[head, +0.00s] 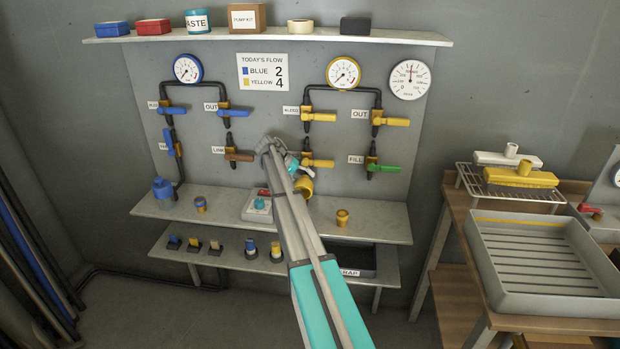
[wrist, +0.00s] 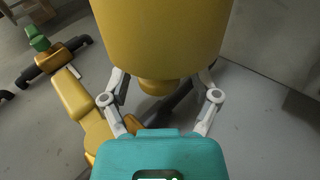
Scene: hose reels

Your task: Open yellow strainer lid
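The yellow strainer (head: 304,187) hangs at the lower end of the yellow pipe line, partly hidden by my arm in the head view. In the wrist view a large yellow cylinder (wrist: 160,38), which looks like the strainer, fills the top, with a narrower yellow stub below it. My gripper (wrist: 162,76) is at the cylinder, one finger on each side of the stub. The fingers are spread, but their tips are hidden behind the cylinder, so I cannot tell whether they touch it. The lid's edge cannot be made out.
A yellow-handled valve (head: 318,163) is close beside my gripper, and a green-handled valve (head: 382,168) is farther right. A grey shelf (head: 375,224) below holds a yellow cup (head: 342,217) and a white tray (head: 250,212). A large grey tray (head: 545,300) is at the right.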

